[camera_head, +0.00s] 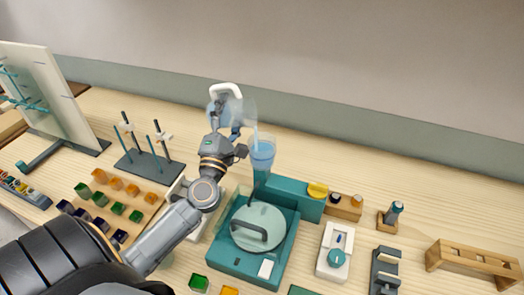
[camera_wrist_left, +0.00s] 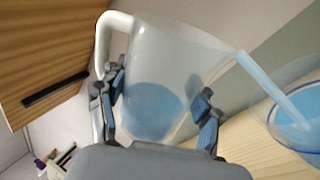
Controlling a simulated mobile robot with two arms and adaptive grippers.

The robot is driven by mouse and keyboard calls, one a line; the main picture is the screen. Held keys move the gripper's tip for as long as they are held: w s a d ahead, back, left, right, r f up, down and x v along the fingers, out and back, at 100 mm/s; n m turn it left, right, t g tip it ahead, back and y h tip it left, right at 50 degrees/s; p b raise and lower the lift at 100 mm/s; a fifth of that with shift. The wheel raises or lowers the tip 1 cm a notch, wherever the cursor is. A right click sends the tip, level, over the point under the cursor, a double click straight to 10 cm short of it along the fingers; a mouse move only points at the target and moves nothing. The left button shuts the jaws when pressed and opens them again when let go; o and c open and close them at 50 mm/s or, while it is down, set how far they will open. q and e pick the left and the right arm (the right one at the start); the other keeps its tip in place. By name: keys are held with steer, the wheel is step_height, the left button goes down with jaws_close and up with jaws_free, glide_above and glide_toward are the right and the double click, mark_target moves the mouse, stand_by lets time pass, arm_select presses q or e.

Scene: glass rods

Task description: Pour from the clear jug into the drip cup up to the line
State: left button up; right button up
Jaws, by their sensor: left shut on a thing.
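The clear jug (camera_head: 240,104) is held up and tilted to the right, its white handle at the back. My left gripper (camera_head: 227,122) is shut on it; in the left wrist view its two fingers clasp the jug (camera_wrist_left: 170,60) on either side. Blue liquid lies low in the jug, and a blue stream runs from its spout into the drip cup (camera_wrist_left: 305,128). The drip cup, clear with a blue rim, stands upright behind the teal machine in the head view (camera_head: 263,153) and holds blue liquid. My right gripper is out of view.
The teal machine (camera_head: 228,258) with a round lid and lever stands in front of the cup. A rod stand (camera_head: 147,165) and rows of coloured blocks lie left. A white device (camera_head: 336,250) and a wooden rack (camera_head: 474,262) stand right. The table's back right is clear.

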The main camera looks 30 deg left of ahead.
arm_select(q)
steer(key=shift+w+r+n+g+y+p, duration=0.15)
steer(key=shift+n+g+y+p, duration=0.3)
steer(key=shift+n, duration=0.55)
steer(key=n, duration=0.1)
steer(key=n+g+y+p, duration=0.1)
steer(key=n, duration=0.1)
steer(key=w+n+p, duration=0.1)
steer(key=n, duration=0.1)
steer(key=shift+d+f+g+y, duration=0.25)
steer(key=shift+g, duration=0.1)
steer(key=shift+w+d+f+n+g+y+p, duration=0.1)
steer(key=shift+n+g+y+p, duration=0.25)
steer(key=shift+n+p, duration=0.65)
steer(key=n+g+p, duration=0.1)
steer(key=n, duration=0.1)
steer(key=d+n+p, duration=0.1)
steer(key=n, duration=0.1)
steer(key=shift+n+g+p, duration=0.35)
steer(key=shift+n+p, duration=0.05)
steer(key=shift+f, duration=0.25)
steer(key=shift+d, duration=0.1)
